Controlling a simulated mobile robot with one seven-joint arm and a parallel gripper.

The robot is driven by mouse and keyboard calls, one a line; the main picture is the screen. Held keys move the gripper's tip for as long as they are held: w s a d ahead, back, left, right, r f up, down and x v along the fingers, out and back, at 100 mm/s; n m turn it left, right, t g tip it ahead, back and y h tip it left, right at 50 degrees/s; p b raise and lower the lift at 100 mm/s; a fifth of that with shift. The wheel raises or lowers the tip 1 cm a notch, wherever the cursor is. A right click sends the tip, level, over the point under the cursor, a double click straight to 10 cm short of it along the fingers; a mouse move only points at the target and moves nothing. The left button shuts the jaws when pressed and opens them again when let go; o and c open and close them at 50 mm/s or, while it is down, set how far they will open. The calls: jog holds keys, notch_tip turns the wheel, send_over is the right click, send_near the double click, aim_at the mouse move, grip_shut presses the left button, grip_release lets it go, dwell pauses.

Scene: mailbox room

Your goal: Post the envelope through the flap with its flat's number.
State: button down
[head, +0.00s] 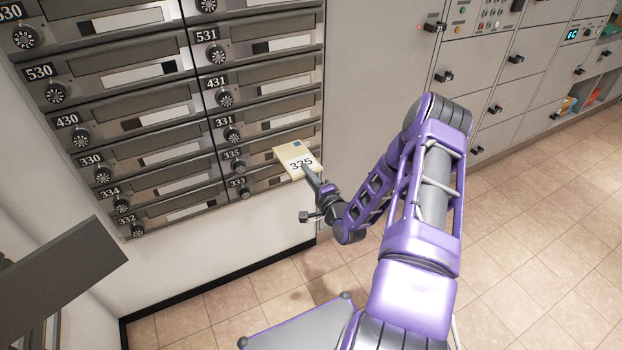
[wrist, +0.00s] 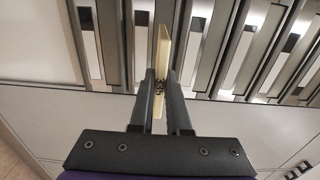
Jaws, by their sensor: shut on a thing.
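The envelope (head: 288,152) is cream, with a dark blue stamp and a printed number that looks like 335; its middle digit is hard to read. My gripper (head: 312,176) is shut on its near end and holds it in front of the lower right column of mailboxes. The wrist view shows the envelope (wrist: 162,45) edge-on between the two fingers (wrist: 159,88). The number plate 335 (head: 232,154) is just left of the envelope, which partly hides that box's right side. I cannot tell whether the envelope's far edge touches the flap.
Plate 331 (head: 227,121) is above and plate 333 (head: 238,183) below, each beside a round dial lock. More mailboxes fill the left column. Grey lockers (head: 500,75) stand at the right. The tiled floor (head: 530,210) is clear.

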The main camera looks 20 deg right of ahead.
aim_at(300, 162)
jog(key=shift+w+f+b, duration=0.1)
jog(key=shift+w+b, duration=0.45)
jog(key=shift+w, duration=0.7)
jog(key=shift+w+a, duration=0.1)
jog(key=shift+w, duration=1.1)
jog(key=shift+w+a, duration=0.2)
jog(key=shift+w, duration=5.9)
jog(key=c, duration=0.8)
grip_release()
jog(key=shift+s, duration=0.1)
